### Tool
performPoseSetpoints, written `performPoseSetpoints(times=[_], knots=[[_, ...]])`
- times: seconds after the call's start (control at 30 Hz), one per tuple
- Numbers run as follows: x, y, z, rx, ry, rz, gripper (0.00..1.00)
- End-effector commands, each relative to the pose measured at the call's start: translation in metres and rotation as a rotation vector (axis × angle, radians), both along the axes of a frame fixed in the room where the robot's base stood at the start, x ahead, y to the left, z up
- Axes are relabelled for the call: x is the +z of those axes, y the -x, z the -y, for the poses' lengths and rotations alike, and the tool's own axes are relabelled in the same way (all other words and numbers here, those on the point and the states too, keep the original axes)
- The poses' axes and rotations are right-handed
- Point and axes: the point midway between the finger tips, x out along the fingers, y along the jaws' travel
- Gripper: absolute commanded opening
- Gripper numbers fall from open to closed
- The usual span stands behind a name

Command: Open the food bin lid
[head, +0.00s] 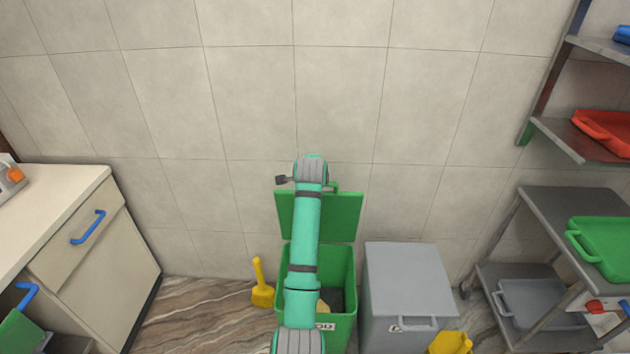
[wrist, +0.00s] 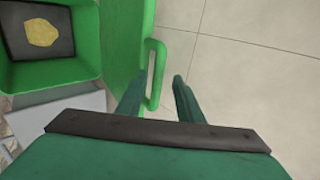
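The green food bin (head: 342,322) stands on the floor by the wall, its label partly hidden by my arm. Its green lid (head: 342,217) is raised and stands roughly upright at the back of the bin. In the wrist view the lid (wrist: 126,50) shows edge-on, with its green loop handle (wrist: 160,62) sticking out. My gripper (wrist: 161,76) is open, with one finger on either side of the handle's outer bar. The left finger lies between the bar and the lid; I cannot tell whether it touches. In the head view the fingers are hidden behind my arm.
A grey bin (head: 407,275) with its lid down stands right of the food bin. A yellow long-handled tool (head: 262,292) is on the floor to the left. A cream cabinet (head: 97,262) stands at left, metal shelving (head: 567,208) at right. A yellowish piece (wrist: 42,28) lies in the bin.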

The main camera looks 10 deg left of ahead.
Motion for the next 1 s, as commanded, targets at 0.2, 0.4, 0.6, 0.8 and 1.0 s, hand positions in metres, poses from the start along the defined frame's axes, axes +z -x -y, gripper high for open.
performPoseSetpoints(times=[0.2, 0.4, 0.6, 0.8, 1.0], knots=[[0.028, 0.027, 0.007, -0.003, -0.001, 0.005, 0.33], [0.042, 0.041, 0.010, -0.004, 0.001, 0.004, 0.33], [0.045, 0.045, 0.011, -0.004, 0.001, 0.003, 0.33], [0.045, 0.045, 0.010, -0.003, 0.001, 0.003, 0.33], [0.040, 0.046, 0.013, -0.002, 0.007, 0.005, 0.33]])
